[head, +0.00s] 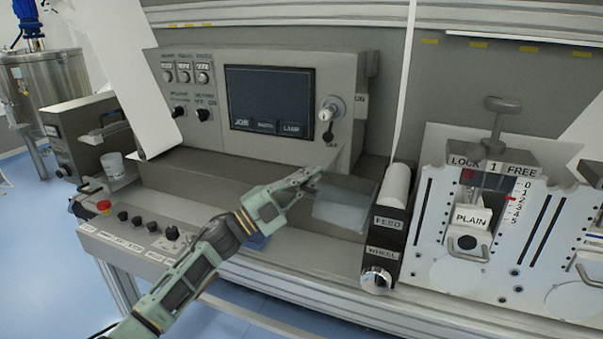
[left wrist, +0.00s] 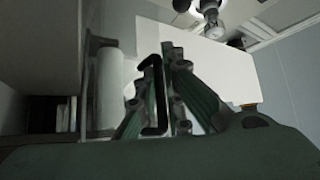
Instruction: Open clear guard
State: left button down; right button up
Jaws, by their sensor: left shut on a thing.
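The clear guard (head: 342,210) is a see-through panel in the middle of the head view, left of the feed wheel unit. It slants out over the grey ledge. My left gripper (head: 313,178) is at its upper left edge in the head view. In the left wrist view, the fingers of my left gripper (left wrist: 166,75) are closed around a black bracket-shaped handle (left wrist: 150,95). The fingers hide part of the handle, and the guard's clear sheet is hard to make out there. My right gripper is not in view.
A white roller (head: 396,187) stands in the black feed wheel unit (head: 383,243) right of the guard; the roller also shows in the left wrist view (left wrist: 108,85). A control panel with a screen (head: 270,100) is behind. A white web (head: 115,65) hangs at left.

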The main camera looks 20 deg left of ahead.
pick_arm(q)
jog(key=shift+a+f, duration=0.1)
jog(key=c, duration=1.9)
grip_release()
jog(key=shift+o, duration=0.2)
jog(key=shift+s+a+f, duration=0.25)
jog(key=shift+s, duration=0.05)
jog(key=v, duration=1.1)
jog(key=shift+s+a+r, duration=0.1)
jog(key=shift+a, duration=0.05)
